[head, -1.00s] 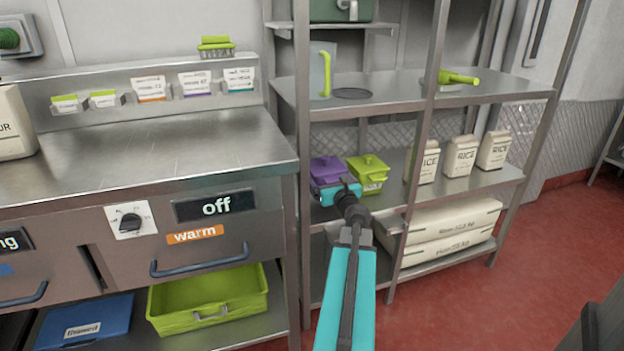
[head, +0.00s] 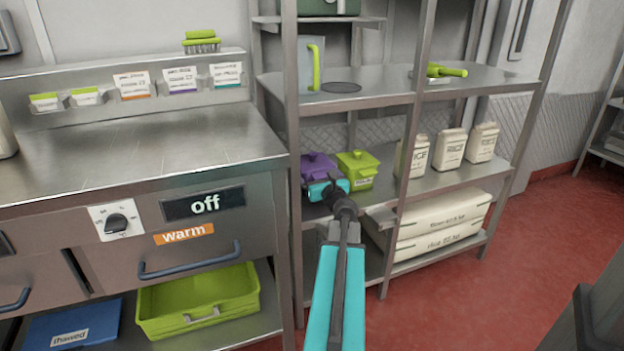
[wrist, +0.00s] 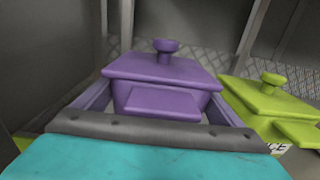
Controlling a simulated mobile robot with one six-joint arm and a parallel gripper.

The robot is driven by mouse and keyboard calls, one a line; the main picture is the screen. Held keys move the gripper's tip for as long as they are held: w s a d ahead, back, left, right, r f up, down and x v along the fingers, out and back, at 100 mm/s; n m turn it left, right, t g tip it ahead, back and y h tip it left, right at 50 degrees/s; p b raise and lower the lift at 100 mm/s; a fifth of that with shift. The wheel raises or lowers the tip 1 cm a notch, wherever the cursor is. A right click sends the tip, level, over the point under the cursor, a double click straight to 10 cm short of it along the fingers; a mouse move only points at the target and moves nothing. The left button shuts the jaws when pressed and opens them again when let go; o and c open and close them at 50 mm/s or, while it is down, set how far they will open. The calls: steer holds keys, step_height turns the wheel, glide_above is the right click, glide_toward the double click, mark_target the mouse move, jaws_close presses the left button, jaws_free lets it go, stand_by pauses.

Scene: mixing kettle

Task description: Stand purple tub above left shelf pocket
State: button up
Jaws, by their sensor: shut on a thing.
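The purple tub (head: 317,166) has a lid with a round knob and stands upright at the left of the middle shelf. My gripper (head: 325,189) is in front of it. In the wrist view the purple tub (wrist: 163,84) sits between the two fingers of my gripper (wrist: 152,105), which are shut on its sides. Its underside is hidden, so I cannot tell if it touches the shelf. A lime green lidded tub (head: 357,168) stands just to its right, and its label is partly hidden in the wrist view (wrist: 270,105).
The metal shelf rack (head: 400,184) has a post close to the purple tub's left. Rice cartons (head: 451,147) stand farther right, and sacks (head: 440,217) lie below.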

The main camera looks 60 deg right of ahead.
steer(key=shift+w+f+b, duration=0.1)
steer(key=shift+f+b, duration=0.35)
steer(key=shift+f, duration=0.35)
steer(key=shift+w+a+f, duration=0.1)
steer(key=shift+w+a, duration=0.05)
steer(key=shift+a, duration=0.05)
steer(key=shift+f, duration=0.1)
steer(key=o, duration=1.4)
